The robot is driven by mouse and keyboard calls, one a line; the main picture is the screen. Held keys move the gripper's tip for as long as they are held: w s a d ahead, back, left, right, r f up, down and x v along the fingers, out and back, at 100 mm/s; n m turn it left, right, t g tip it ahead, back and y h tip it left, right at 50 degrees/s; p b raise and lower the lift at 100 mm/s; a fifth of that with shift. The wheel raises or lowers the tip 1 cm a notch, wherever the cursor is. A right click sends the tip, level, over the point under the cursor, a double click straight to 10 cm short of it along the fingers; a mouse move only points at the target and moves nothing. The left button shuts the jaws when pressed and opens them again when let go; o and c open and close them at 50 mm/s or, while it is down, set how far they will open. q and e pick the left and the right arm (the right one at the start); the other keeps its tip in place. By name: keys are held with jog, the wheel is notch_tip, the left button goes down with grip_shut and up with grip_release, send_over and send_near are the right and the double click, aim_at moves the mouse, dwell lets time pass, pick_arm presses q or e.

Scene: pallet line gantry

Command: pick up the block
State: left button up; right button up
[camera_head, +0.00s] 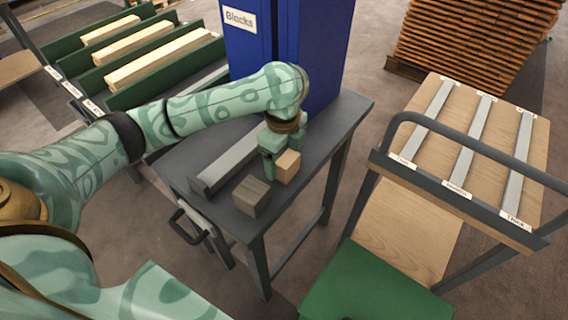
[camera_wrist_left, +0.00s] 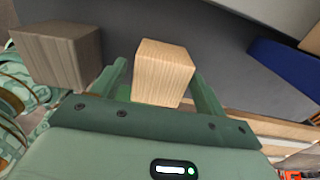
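A pale wooden block (camera_head: 288,167) sits on the dark grey table (camera_head: 222,151), near its right edge. It also shows in the left wrist view (camera_wrist_left: 163,72), between the two green fingers. A darker grey-brown block (camera_head: 251,197) stands near the front corner of the table, and in the wrist view (camera_wrist_left: 62,55) it is outside the fingers, to the left. My left gripper (camera_head: 283,158) is low at the pale block, with its fingers apart on either side. A narrow gap shows beside the left finger; contact at the right finger is unclear. My right gripper is out of view.
A grey metal rail (camera_head: 229,160) lies on the table behind the blocks. A blue cabinet (camera_head: 322,50) labelled "Blocks" stands at the table's far end. Green bins (camera_head: 165,88) with planks stand at far left.

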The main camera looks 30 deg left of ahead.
pick_arm(q)
jog(key=c, duration=0.9)
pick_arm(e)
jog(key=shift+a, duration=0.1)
pick_arm(q)
jog(key=shift+o, duration=0.2)
